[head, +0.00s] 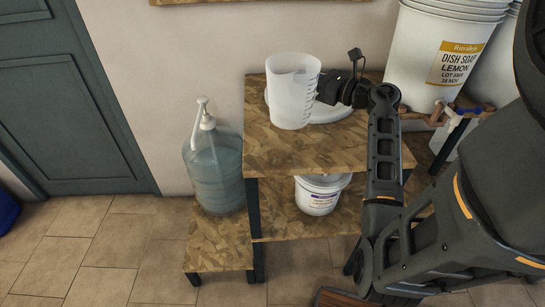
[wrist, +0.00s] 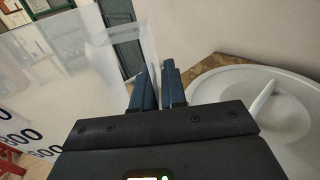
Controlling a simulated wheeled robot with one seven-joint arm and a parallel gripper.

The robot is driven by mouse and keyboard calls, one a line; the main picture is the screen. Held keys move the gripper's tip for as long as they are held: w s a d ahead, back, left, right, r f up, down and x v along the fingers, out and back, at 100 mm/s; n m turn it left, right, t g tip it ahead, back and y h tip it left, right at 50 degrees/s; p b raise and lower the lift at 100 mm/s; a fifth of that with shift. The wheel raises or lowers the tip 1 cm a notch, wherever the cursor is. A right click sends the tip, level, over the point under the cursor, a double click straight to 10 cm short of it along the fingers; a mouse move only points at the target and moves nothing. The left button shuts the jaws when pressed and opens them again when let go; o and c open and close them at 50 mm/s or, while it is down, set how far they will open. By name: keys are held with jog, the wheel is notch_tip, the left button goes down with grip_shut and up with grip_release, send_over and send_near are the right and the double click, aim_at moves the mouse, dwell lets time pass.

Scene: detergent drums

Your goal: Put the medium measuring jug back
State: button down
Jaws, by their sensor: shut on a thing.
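The measuring jug (head: 290,95) is translucent white with marks up its side. It is upright over the upper wooden top (head: 265,158), left of centre. I cannot tell whether its base touches the wood. In the wrist view the jug (wrist: 60,80) fills the left side, with dark numbers low on its wall. My gripper (head: 322,90) comes from the right and is shut on the jug at its right side. In the wrist view its blue fingers (wrist: 165,82) are close together beside the jug wall.
A round white lid or tray (head: 335,110) lies behind and right of the jug; its raised bar shows in the wrist view (wrist: 263,97). A pump bottle (head: 213,170) stands lower left. A labelled bucket (head: 318,197) sits below. Large drums (head: 425,60) stand right.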

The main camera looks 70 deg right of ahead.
jog(key=s+d+r+m+h, duration=0.1)
jog(key=s+d+r+h, duration=0.15)
jog(key=s, duration=0.35)
jog(key=shift+g+y, duration=0.35)
jog(key=shift+g, duration=0.05)
jog(key=shift+w+a+f+b, duration=0.1)
jog(key=shift+w+a+f, duration=0.8)
jog(key=shift+w+f, duration=0.8)
jog(key=shift+w+a+f+b, duration=0.1)
jog(key=shift+w+a+f, duration=1)
jog(key=shift+f, duration=1)
jog(key=shift+w+a+f+b, duration=0.1)
jog(key=shift+w+a+f, duration=0.6)
jog(key=shift+w+f, duration=1.1)
jog(key=shift+s+f, duration=0.1)
jog(key=shift+f, duration=0.25)
jog(key=c, duration=1.2)
grip_release()
jog(key=shift+r, duration=0.1)
